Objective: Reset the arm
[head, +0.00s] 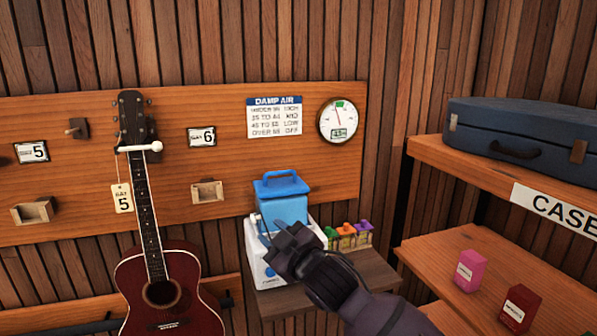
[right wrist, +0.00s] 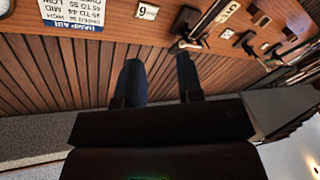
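My right gripper (head: 275,238) is dark and reaches up from the lower right in the head view, in front of the blue-topped white device. In the right wrist view its two fingers (right wrist: 158,68) stand apart with nothing between them; wood-slat wall shows behind. My left gripper is in neither view.
A blue container with a handle (head: 282,205) sits on a white unit (head: 260,272) on a small wooden shelf (head: 378,270), beside several small coloured-top bottles (head: 347,238). A dark red guitar (head: 160,285) hangs left. A shelf rack (head: 480,245) at right holds a blue case (head: 525,138), a pink box (head: 470,270) and a red box (head: 519,309).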

